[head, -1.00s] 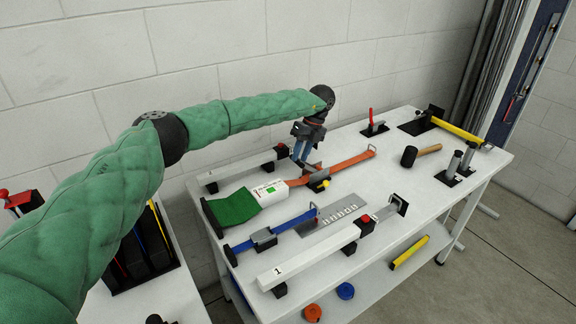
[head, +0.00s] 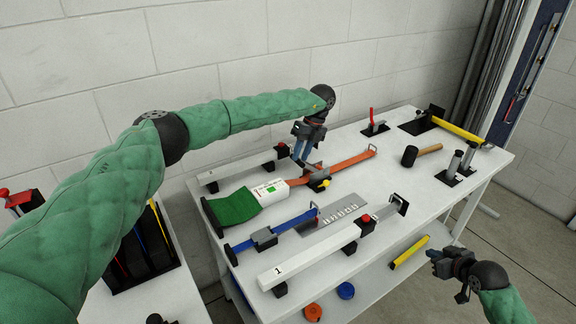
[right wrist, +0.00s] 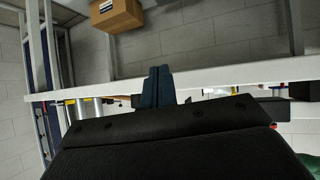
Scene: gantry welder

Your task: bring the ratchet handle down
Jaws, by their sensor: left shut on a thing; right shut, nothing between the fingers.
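An orange strap (head: 348,162) runs across the back half of the white table in the head view. Its ratchet (head: 318,185), grey with a yellow part, sits beside a white labelled block. My left gripper (head: 301,162) is shut at the ratchet, on what appears to be its handle; the fingers hide most of the handle, so its angle is hard to tell. A blue strap (head: 290,225) with a grey ratchet (head: 263,238) lies nearer the front. My right gripper (head: 436,259) is shut and empty, off the table's front right side; its closed fingers show in the right wrist view (right wrist: 157,86).
A long white beam (head: 310,259) marked 1 lies along the table (head: 400,180) front, another behind the straps. A green cloth (head: 234,207) lies at left. A cardboard box (right wrist: 116,15) shows in the right wrist view.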

